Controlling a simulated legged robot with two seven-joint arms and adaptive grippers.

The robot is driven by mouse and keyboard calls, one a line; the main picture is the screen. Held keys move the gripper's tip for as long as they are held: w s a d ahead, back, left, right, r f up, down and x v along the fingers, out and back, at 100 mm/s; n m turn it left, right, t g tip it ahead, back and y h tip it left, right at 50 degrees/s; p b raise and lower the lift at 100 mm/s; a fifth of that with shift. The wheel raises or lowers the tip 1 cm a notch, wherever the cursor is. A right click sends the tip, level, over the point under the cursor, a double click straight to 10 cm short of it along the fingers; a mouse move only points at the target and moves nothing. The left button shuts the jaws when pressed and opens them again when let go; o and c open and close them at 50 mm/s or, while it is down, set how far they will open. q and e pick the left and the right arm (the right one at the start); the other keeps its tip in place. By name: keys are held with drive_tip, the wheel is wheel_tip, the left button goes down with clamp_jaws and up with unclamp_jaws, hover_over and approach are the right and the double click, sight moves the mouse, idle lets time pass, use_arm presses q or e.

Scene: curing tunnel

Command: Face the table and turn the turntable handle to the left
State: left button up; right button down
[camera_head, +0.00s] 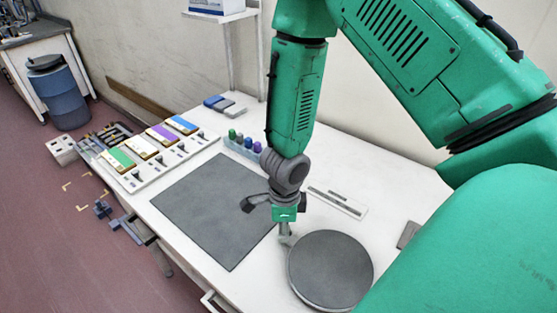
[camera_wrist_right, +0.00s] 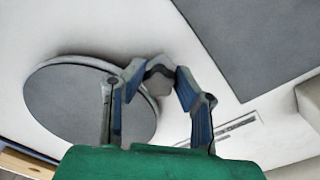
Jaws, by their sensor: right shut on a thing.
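The round dark grey turntable (camera_head: 330,268) sits near the front edge of the white table (camera_head: 395,195). It also shows at the left in the right wrist view (camera_wrist_right: 75,100). Its pale grey handle (camera_wrist_right: 158,66) is at the rim, on the side toward the dark mat. My right gripper (camera_head: 286,228) points down over the table at that rim. In the right wrist view its two blue-grey fingers (camera_wrist_right: 157,76) are closed around the handle, one on each side. My left gripper is not in view.
A flat dark mat (camera_head: 215,208) lies left of the turntable. Behind it are a rack of coloured bottles (camera_head: 243,147) and a panel with coloured strips (camera_head: 150,148). A thin slotted plate (camera_head: 338,200) lies behind the turntable. A blue barrel (camera_head: 58,92) stands on the floor at far left.

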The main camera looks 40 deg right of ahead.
drive_tip(key=shift+w+d+r, duration=0.2)
drive_tip(key=shift+w+r, duration=0.15)
drive_tip(key=shift+w, duration=0.05)
drive_tip(key=c, duration=1.3)
unclamp_jaws()
drive_tip(key=shift+o, duration=0.2)
drive_tip(key=shift+s+a, duration=0.3)
drive_tip(key=shift+s, duration=0.2)
drive_tip(key=shift+w+r, duration=0.25)
drive_tip(key=shift+r, duration=0.35)
wheel_tip(320, 180, up, 11)
drive_tip(key=shift+s, duration=0.2)
drive_tip(key=shift+d+f, duration=0.1)
